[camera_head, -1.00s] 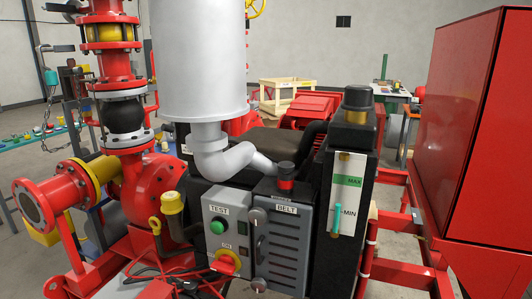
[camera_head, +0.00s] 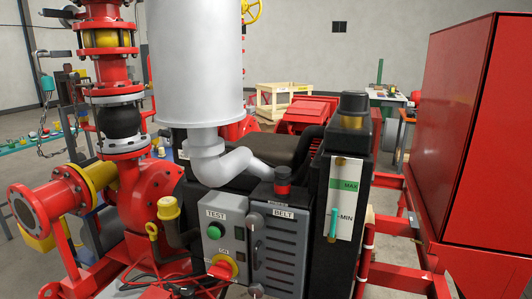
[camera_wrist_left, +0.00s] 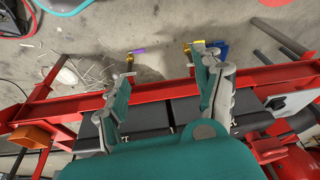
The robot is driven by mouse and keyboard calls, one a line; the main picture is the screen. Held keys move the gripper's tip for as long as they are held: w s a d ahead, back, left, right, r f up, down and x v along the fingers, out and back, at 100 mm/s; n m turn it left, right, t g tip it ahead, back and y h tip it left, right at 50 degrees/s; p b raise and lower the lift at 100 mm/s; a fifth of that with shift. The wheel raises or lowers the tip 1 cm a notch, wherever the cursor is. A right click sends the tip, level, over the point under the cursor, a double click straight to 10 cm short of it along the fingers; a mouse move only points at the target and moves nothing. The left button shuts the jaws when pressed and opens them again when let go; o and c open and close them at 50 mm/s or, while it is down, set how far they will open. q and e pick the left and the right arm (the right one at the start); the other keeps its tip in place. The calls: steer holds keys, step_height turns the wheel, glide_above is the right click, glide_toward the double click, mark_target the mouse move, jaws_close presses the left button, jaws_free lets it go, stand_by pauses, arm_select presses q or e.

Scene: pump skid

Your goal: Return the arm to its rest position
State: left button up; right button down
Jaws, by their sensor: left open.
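My left gripper (camera_wrist_left: 165,95) shows in the left wrist view with its two teal and grey fingers spread apart. It is open and nothing is between the fingers. Beyond the fingers are a red frame rail and grey floor. Neither gripper shows in the head view, and neither arm can be made out there with certainty. My right gripper is not in view.
In the head view, a grey panel (camera_head: 222,238) with a green button and red switch stands beside the BELT cover (camera_head: 284,245). A white cylinder (camera_head: 194,60), red pipework (camera_head: 108,75) and a red cabinet (camera_head: 470,140) surround it. Red frame rails (camera_wrist_left: 150,97) cross the wrist view.

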arm_select(q)
steer(key=s+f+g, duration=0.1)
steer(key=s+f, duration=0.2)
steer(key=f, duration=1)
steer(key=s+f, duration=0.2)
steer(key=f, duration=1)
steer(key=s+a+f+g, duration=0.1)
steer(key=s+a+f, duration=0.2)
steer(key=s+f, duration=0.8)
steer(key=s, duration=0.3)
steer(key=shift+s+f, duration=0.25)
steer(key=shift+f, duration=0.05)
steer(key=shift+a, duration=0.1)
steer(key=shift+c, duration=0.2)
